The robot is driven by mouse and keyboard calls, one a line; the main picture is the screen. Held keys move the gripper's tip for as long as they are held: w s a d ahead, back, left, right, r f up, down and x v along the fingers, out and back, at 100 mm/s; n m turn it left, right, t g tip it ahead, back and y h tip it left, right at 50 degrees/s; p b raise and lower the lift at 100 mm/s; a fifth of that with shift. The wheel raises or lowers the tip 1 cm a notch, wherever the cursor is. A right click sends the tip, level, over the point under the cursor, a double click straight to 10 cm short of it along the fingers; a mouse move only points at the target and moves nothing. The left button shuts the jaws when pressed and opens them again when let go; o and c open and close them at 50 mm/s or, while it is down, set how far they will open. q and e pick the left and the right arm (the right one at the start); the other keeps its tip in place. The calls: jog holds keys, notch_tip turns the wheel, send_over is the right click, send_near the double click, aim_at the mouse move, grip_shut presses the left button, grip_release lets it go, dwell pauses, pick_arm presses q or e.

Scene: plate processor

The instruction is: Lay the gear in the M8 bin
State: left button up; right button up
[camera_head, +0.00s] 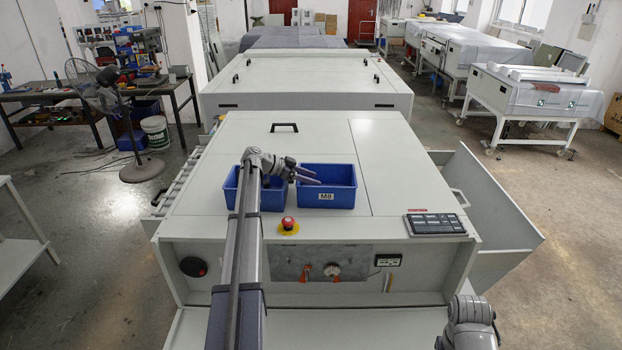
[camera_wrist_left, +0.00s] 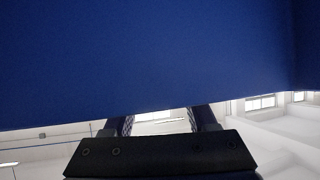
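The blue M8 bin (camera_head: 326,198) sits on the machine's top, with its white label on the front wall. My left gripper (camera_head: 318,177) reaches over this bin's left side, its fingers pointing right and spread apart. In the left wrist view its two fingers (camera_wrist_left: 165,122) also stand apart, with nothing visible between them. A blue surface (camera_wrist_left: 150,60), which looks like a bin wall, fills most of that view. I cannot make out a gear in the gripper or in the visible part of the bin. My right gripper is out of view; only part of that arm shows at bottom right.
A second blue bin (camera_head: 272,199) stands just left of the M8 bin, partly hidden by my left arm. A red emergency button (camera_head: 288,223) is in front of the bins. A keypad (camera_head: 435,223) lies at right. The top right of the M8 bin is clear.

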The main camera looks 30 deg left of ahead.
pick_arm(q)
jog(key=shift+r, duration=0.1)
jog(key=shift+a+r+p, duration=0.1)
jog(key=shift+r+p, duration=0.15)
jog(key=shift+p, duration=0.15)
jog(key=shift+w+r+p, duration=0.1)
jog(key=shift+r+p, duration=0.4)
jog(key=p+v, duration=0.5)
jog(key=v, duration=0.6)
jog(key=shift+s+a, duration=0.3)
